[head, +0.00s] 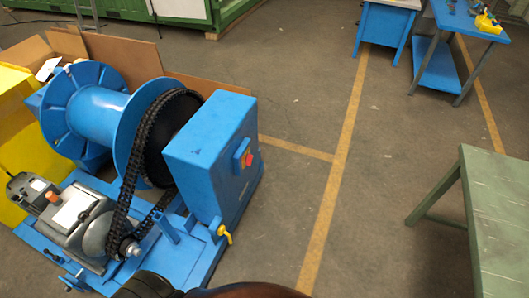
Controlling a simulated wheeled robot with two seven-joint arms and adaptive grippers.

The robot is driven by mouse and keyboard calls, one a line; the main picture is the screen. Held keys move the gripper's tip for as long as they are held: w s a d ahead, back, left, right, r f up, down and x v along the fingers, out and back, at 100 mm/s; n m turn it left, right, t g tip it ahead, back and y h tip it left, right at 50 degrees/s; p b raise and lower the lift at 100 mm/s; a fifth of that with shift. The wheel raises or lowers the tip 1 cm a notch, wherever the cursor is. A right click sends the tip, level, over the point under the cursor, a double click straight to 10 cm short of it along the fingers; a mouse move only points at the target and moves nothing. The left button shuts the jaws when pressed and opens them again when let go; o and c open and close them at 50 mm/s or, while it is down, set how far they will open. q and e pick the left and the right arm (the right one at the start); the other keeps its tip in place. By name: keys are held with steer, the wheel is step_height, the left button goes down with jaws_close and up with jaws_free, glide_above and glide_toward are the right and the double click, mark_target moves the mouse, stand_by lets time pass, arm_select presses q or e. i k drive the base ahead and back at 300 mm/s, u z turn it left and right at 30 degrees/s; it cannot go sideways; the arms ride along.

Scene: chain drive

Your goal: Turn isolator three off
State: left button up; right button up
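A red rotary switch (249,159) sits on a small blue switch box on the right face of the tall blue housing (205,140). I cannot read a number on it, so I cannot tell whether it is isolator three, nor its exact position. A yellow valve handle (225,233) sits low at the housing's front corner. The blue machine carries a large blue drum (97,118), a black chain (128,200) and a grey motor unit (78,218). Neither of my grippers shows in the head view.
A green table (495,205) stands at the right. Blue workbenches (437,70) stand at the far right. Cardboard (125,52) and a yellow bin (30,150) lie behind and left of the machine. The floor between machine and green table is clear, with yellow lines (345,140).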

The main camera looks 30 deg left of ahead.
mark_target(248, 160)
steer(key=u, duration=0.35)
steer(key=i, duration=1)
steer(key=u, duration=0.6)
